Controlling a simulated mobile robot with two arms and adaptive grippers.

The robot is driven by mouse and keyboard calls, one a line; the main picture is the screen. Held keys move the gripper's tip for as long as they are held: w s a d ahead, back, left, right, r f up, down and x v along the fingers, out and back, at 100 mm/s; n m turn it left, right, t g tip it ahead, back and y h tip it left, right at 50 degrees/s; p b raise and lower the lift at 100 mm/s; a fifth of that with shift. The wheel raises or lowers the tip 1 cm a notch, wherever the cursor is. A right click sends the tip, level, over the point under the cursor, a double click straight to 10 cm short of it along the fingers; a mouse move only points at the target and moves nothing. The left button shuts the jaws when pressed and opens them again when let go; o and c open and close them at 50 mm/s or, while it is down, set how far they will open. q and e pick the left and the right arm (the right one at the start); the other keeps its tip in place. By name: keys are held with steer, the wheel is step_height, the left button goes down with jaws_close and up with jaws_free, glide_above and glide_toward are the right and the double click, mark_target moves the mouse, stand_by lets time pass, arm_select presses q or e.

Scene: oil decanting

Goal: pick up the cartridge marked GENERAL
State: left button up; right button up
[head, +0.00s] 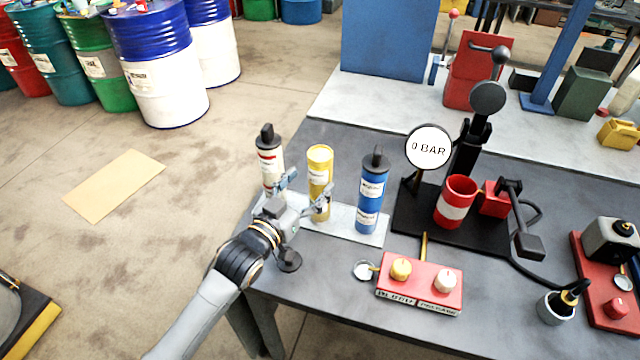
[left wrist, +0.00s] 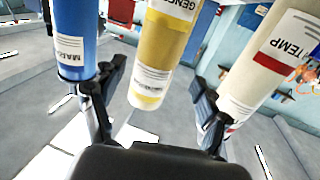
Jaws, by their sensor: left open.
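The yellow cartridge (head: 320,162) stands upright between two others on a pale plate; in the left wrist view its label on the yellow body (left wrist: 158,50) reads "GENE…", the rest cut off. My left gripper (head: 307,191) is open on the near side of it. In the left wrist view its fingers (left wrist: 156,88) are spread, with the yellow cartridge's lower end showing between them, not clasped. The blue cartridge (head: 371,190), marked "MAR…", stands to the right. The cream cartridge (head: 268,160), marked "TEMP", stands to the left. My right gripper is not in view.
The pale plate (head: 375,236) lies on the grey table's left part. A red box with two knobs (head: 420,287), a gauge reading 0 BAR (head: 429,147) and a red-and-white cup (head: 455,203) stand to the right. The cartridges leave narrow gaps beside the fingers.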

arm_select(q)
steer(key=x, duration=0.2)
steer(key=p+x, duration=0.1)
steer(key=x, duration=0.1)
steer(key=shift+s+d+r, duration=0.2)
steer(key=shift+d, duration=0.05)
steer(key=shift+w+d, duration=0.15)
steer(key=shift+w, duration=0.1)
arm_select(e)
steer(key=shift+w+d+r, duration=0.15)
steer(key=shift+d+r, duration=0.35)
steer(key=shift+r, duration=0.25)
arm_select(q)
steer(key=shift+s, duration=0.1)
steer(key=shift+c, duration=0.5)
steer(key=c, duration=1.4)
jaws_close()
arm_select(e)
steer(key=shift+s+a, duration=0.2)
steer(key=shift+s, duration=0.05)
arm_select(q)
steer(key=shift+r, duration=0.15)
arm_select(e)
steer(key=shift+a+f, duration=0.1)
